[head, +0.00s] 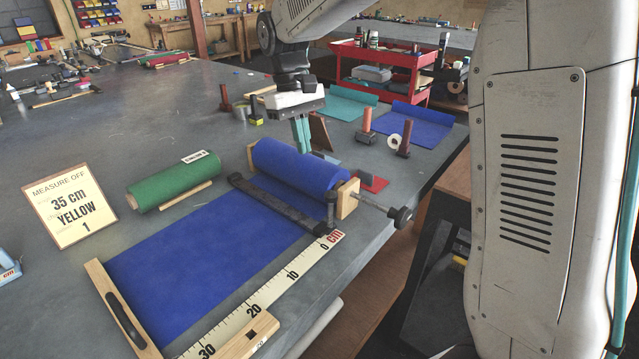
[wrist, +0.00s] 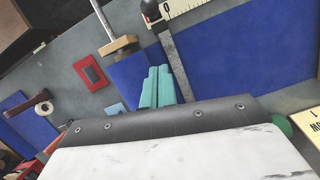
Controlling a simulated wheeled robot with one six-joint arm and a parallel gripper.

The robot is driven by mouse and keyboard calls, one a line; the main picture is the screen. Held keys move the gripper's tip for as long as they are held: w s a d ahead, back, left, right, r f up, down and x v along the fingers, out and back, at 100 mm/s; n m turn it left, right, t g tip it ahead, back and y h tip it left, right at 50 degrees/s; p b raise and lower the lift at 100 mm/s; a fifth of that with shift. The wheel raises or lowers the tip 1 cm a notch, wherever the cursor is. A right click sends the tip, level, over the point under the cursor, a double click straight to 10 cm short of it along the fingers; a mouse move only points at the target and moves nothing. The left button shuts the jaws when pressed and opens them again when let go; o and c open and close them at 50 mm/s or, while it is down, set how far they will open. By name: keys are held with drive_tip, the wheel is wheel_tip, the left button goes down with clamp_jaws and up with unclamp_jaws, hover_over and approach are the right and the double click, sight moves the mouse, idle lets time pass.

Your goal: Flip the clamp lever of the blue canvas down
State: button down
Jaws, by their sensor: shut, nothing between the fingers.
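The blue canvas roll (head: 300,168) lies between wooden end blocks, its sheet (head: 205,255) pulled out toward the front left. A dark clamp bar (head: 272,203) crosses the sheet beside the roll. Its black lever (head: 331,208) appears to stand upright at the bar's right end; its knob (wrist: 152,10) shows in the wrist view beside the ruler. My gripper (head: 301,136) has teal fingers, shut and empty, pointing down at the far side of the roll. In the wrist view the fingers (wrist: 157,88) overlap the blue roll (wrist: 128,75), well apart from the lever. Whether they touch the roll is unclear.
A crank with a black knob (head: 401,217) sticks out past the table edge. A ruler (head: 270,292) runs along the sheet to a wooden end bar (head: 122,310). A green roll (head: 173,180) and a sign (head: 70,205) stand left. Upright posts (head: 405,138) stand behind.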

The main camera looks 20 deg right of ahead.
sight(330, 213)
drive_tip(key=x, duration=1)
drive_tip(key=shift+s+f, duration=0.1)
drive_tip(key=shift+s, duration=0.15)
drive_tip(key=shift+s+d, duration=0.25)
drive_tip(key=shift+s, duration=0.35)
drive_tip(key=shift+s+d, duration=0.2)
drive_tip(key=shift+s, duration=0.45)
drive_tip(key=shift+s+d, duration=0.15)
drive_tip(key=shift+s, duration=0.35)
